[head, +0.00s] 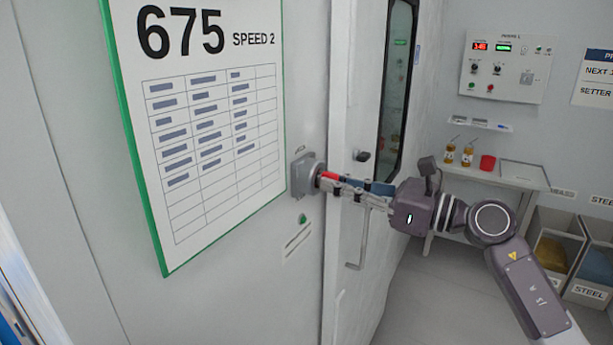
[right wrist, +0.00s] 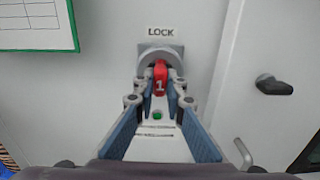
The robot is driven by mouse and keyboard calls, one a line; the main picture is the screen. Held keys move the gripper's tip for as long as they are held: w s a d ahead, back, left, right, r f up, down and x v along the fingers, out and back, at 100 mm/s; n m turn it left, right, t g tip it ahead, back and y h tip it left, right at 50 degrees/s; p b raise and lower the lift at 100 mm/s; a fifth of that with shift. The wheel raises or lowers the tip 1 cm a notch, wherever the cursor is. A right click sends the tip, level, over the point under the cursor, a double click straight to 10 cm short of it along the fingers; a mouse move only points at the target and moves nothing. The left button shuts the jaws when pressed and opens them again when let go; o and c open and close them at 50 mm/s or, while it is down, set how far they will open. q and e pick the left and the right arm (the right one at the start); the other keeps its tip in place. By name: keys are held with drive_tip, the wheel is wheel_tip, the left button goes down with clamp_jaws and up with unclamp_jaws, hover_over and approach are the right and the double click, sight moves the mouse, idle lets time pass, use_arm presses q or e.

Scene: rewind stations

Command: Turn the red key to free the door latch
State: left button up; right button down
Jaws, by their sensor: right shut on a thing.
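The red key (right wrist: 160,78), marked 1, sits in the grey lock housing (right wrist: 160,55) under a LOCK label in the right wrist view. In the head view the red key (head: 329,177) shows at the lock housing (head: 305,175) on the wall beside the door. My right gripper (right wrist: 160,90) is shut on the key, with one finger on each side of it. It also shows in the head view (head: 335,183), reaching in from the right. The door (head: 350,240) has a dark handle (head: 362,156) and stands right of the lock. My left gripper is not in view.
A green-framed board (head: 215,215) hangs left of the lock. A green indicator (right wrist: 157,115) is below the lock. A control panel (head: 508,65), a small table (head: 500,178) and bins (head: 590,270) stand at the right. Floor (head: 440,300) between them looks clear.

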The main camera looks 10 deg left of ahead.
drive_tip(key=m+p, duration=0.6)
drive_tip(key=p, duration=0.2)
drive_tip(key=shift+s+m, duration=0.1)
drive_tip(key=shift+m, duration=0.3)
idle(0.6)
drive_tip(key=shift+f, duration=0.1)
